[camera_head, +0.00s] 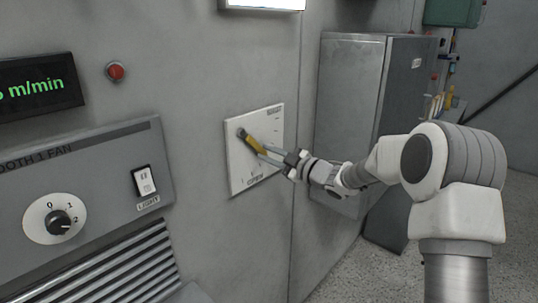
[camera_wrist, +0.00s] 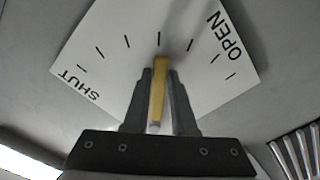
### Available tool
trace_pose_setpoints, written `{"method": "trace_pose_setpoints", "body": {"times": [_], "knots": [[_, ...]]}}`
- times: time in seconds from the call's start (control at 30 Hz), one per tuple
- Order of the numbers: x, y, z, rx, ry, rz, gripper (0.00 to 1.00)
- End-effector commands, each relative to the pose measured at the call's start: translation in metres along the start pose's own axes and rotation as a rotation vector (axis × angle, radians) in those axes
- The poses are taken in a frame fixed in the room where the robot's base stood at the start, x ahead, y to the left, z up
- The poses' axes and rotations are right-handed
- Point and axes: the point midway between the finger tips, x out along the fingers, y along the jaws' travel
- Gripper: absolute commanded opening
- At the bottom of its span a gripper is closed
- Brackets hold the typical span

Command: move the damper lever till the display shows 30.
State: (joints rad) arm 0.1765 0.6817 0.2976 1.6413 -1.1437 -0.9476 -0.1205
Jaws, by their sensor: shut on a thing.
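The damper lever is a yellow bar (camera_head: 254,144) on a white plate (camera_head: 238,168) on the grey wall, slanting down and right from its dark pivot in the head view. My gripper (camera_head: 272,155) reaches it from the right and is shut on its outer part. In the wrist view the lever (camera_wrist: 158,92) stands between both fingers (camera_wrist: 160,78), its upper end near the middle of an arc of tick marks. The plate (camera_wrist: 112,70) reads SHUT at left and OPEN at right. The display (camera_head: 38,88) shows green "m/min"; its number is mostly cut off at the frame's left edge.
A fan panel (camera_head: 105,175) with a knob (camera_head: 58,223), a rocker switch (camera_head: 145,180) and a louvred vent (camera_head: 110,277) is left of the plate. A red button (camera_head: 116,71) sits above. A grey cabinet (camera_head: 345,100) stands close on the right.

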Motion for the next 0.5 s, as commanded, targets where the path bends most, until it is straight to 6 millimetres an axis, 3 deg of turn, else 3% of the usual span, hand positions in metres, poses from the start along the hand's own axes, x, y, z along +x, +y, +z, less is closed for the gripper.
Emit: {"method": "trace_pose_setpoints", "body": {"times": [0.5], "knots": [[0.0, -0.015, 0.0, 0.141, -0.001, 0.0, 0.0]]}}
